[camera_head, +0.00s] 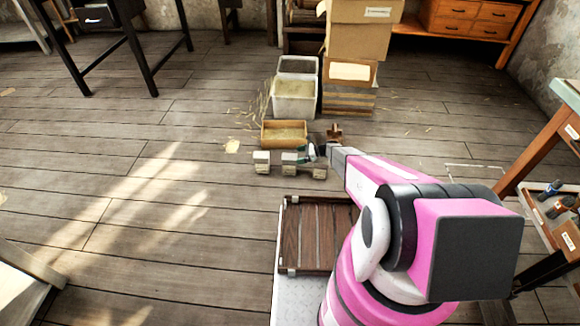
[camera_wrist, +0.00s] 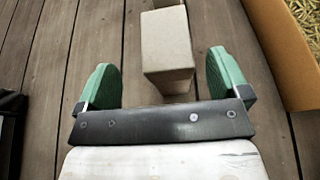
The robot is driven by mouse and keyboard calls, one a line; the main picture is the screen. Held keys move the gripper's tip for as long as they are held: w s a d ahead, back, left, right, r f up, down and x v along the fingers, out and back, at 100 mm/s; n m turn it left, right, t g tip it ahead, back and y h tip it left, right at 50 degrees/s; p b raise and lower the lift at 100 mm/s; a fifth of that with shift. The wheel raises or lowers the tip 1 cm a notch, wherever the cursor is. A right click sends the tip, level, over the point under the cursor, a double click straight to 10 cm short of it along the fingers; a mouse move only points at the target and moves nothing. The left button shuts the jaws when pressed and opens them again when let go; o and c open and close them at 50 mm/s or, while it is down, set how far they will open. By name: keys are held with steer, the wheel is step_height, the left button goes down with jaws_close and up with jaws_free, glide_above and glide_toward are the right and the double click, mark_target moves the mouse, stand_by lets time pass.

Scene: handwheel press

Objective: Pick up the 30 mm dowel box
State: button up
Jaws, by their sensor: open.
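Small pale cardboard boxes stand in a row on the plank floor. In the head view one box (camera_head: 262,162) is at the left end, another (camera_head: 290,169) is beside it, and a third (camera_head: 318,172) is at the right. No label is readable, so I cannot tell which is the 30 mm dowel box. My gripper (camera_head: 303,155) is open, low over the row. In the wrist view one box (camera_wrist: 168,45) lies ahead between the lines of the green fingers (camera_wrist: 165,82), with nothing gripped. Part of another box (camera_wrist: 168,3) shows beyond it.
An open wooden tray of shavings (camera_head: 263,137) stands close behind the row; its wall (camera_wrist: 275,50) is right of my gripper in the wrist view. Pale bins (camera_head: 295,101) and stacked cartons (camera_head: 362,40) stand farther back.

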mark_target(290, 157)
steer(key=shift+w+x, duration=0.15)
steer(key=shift+x, duration=1.35)
steer(key=shift+w+x, duration=0.15)
steer(key=shift+x, duration=1.35)
steer(key=shift+f, duration=0.1)
steer(key=c, duration=1.6)
steer(key=shift+o, duration=0.2)
